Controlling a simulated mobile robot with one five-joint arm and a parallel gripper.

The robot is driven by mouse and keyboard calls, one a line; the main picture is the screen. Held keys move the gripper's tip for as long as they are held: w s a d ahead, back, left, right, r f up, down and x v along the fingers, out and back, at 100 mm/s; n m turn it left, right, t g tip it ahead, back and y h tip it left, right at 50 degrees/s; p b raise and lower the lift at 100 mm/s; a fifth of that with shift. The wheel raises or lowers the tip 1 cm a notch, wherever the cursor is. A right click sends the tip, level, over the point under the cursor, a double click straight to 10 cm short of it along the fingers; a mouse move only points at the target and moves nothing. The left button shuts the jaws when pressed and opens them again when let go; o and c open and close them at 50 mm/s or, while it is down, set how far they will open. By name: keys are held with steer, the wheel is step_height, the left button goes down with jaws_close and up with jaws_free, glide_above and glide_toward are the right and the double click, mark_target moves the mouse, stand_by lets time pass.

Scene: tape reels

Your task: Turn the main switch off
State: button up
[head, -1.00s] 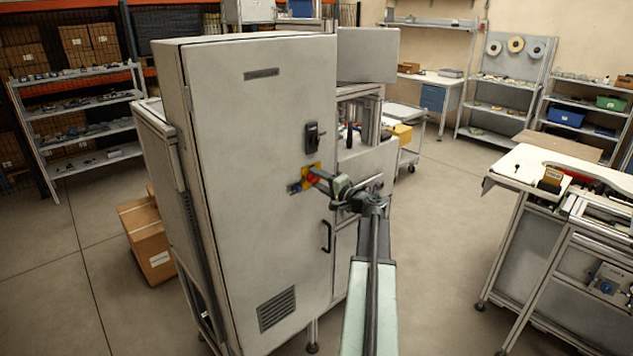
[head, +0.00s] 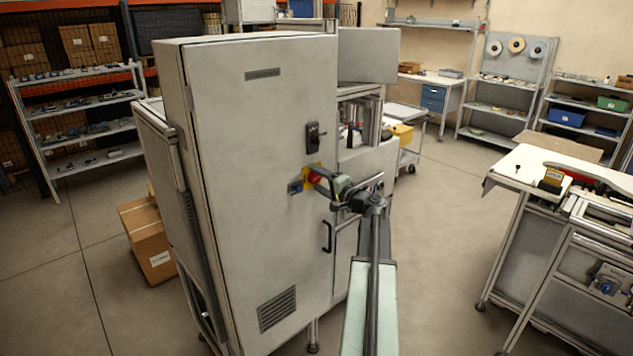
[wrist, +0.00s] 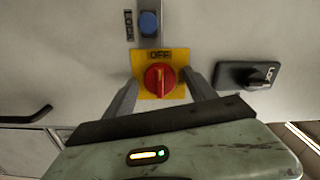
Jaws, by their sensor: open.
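The main switch is a red rotary knob (wrist: 160,80) on a yellow plate (wrist: 141,66), fixed to the front door of a tall grey cabinet (head: 250,130). The plate reads OFF above the knob in the wrist view, and the knob's raised grip looks roughly upright there. In the head view the knob (head: 315,177) is partly hidden by my gripper. My gripper (wrist: 163,92) is open, with one finger on each side of the knob. Gaps show between fingers and knob in the wrist view; contact cannot be told.
A blue round part (wrist: 148,22) with a LOCK label sits beside the switch plate. A black latch (head: 315,137) is above the switch and a black door handle (head: 327,237) below. A workbench (head: 530,190) stands to the right, with open floor (head: 435,240) between.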

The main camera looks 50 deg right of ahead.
steer(key=s, duration=0.7)
steer(key=shift+s+a, duration=0.3)
steer(key=shift+s, duration=0.05)
